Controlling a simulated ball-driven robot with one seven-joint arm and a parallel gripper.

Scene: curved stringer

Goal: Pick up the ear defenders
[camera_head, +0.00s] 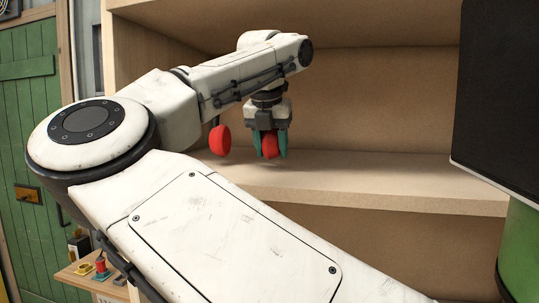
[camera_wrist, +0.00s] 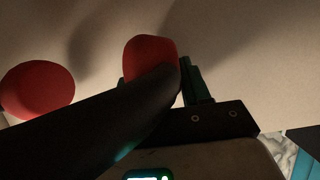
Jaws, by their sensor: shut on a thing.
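The ear defenders have two red cups. In the head view one red cup (camera_head: 220,140) hangs to the left of my gripper (camera_head: 269,148), and the other red cup (camera_head: 269,143) is between its green fingers. My gripper is shut on that cup and points down above the wooden shelf. In the wrist view a dark band (camera_wrist: 110,125) runs across the picture, with one cup (camera_wrist: 38,90) at the left and the other (camera_wrist: 150,58) at the gripper's green fingertips (camera_wrist: 185,78). The cups look raised a little above the shelf, though the gap is hard to judge.
The wooden shelf (camera_head: 350,183) is otherwise bare, with free room to the right of my gripper. Another shelf board is overhead, and the cabinet's back panel is close behind. A dark panel (camera_head: 502,95) stands at the right. Small items lie on a low wooden surface (camera_head: 85,272) at lower left.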

